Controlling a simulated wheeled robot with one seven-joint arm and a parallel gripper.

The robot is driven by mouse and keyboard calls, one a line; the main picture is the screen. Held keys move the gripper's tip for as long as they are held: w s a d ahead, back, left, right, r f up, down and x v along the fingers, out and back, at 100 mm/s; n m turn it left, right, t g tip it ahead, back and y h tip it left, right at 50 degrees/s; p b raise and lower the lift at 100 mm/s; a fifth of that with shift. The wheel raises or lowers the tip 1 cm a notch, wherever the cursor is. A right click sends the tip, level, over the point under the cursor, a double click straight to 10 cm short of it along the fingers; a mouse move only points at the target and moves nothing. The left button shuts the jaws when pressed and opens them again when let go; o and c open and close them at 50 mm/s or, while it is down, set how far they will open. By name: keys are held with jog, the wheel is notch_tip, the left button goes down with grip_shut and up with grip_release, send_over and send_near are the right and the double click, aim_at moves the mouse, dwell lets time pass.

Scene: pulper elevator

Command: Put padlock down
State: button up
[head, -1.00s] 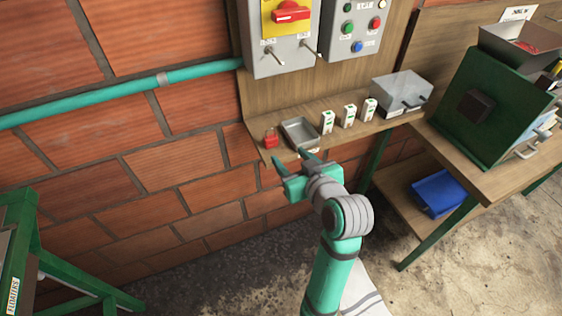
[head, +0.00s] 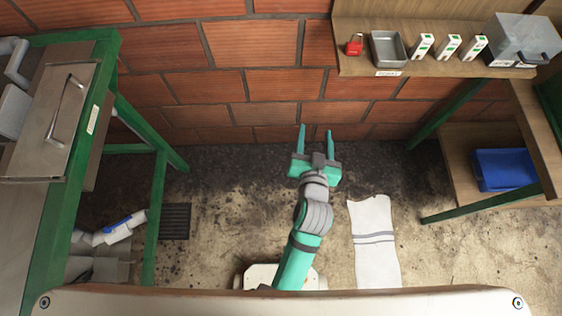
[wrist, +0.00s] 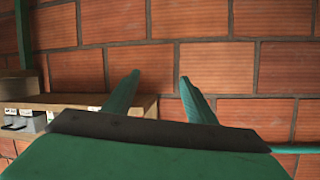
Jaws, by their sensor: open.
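The red padlock (head: 354,45) stands on the wooden shelf (head: 362,67) at its left end, left of the grey metal tray (head: 388,49). My gripper (head: 315,128) is open and empty, its two fingers apart and pointing toward the brick wall. It is apart from the padlock, lower and to the left of it in the head view. In the wrist view my open gripper (wrist: 157,85) faces bare brick, and the padlock cannot be made out there.
Several small white boxes (head: 448,46) and a grey box (head: 520,40) stand along the shelf. A green-framed bench (head: 112,75) is at the left. A white cloth (head: 374,240) lies on the floor, and a blue bin (head: 505,169) sits under the right bench.

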jog(key=s+a+n, duration=0.1)
jog(key=s+a, duration=0.2)
jog(key=s, duration=0.5)
jog(key=s+a+n+y, duration=0.1)
jog(key=s+a, duration=0.2)
jog(key=s, duration=0.5)
jog(key=s+a+n+t, duration=0.1)
jog(key=s+a, duration=0.2)
jog(key=s, duration=0.6)
jog(key=shift+a+f, duration=0.25)
jog(key=shift+f, duration=0.1)
